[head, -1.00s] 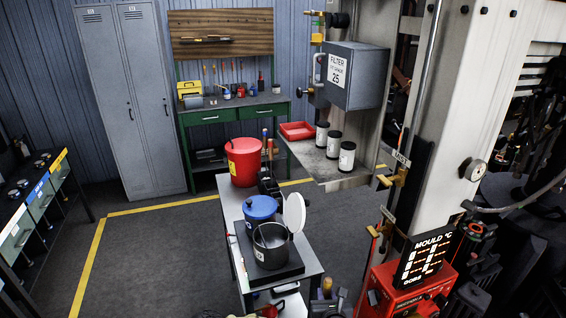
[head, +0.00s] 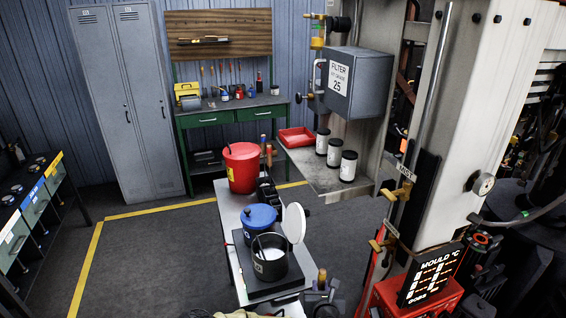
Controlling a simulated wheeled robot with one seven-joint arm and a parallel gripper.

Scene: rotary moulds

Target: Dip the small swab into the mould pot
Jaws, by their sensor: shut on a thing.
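The mould pot (head: 270,266) appears to be the open dark pot with a pale label. It stands on a dark slab on the narrow cart, with its round white lid (head: 295,222) raised at its right. My gripper (head: 321,291) is low in the head view, right of the cart's near end and apart from the pot. It appears shut on the upright wooden handle (head: 322,276) of what I take to be the small swab. The swab's lower end is hidden, and the jaws show only small and dark.
A blue-lidded pot (head: 259,217) stands just behind the open pot. A red bucket (head: 241,167) and dark holders with coloured handles (head: 268,148) are farther back on the cart. The red mould display box (head: 425,290) and machine column (head: 462,130) stand close on the right.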

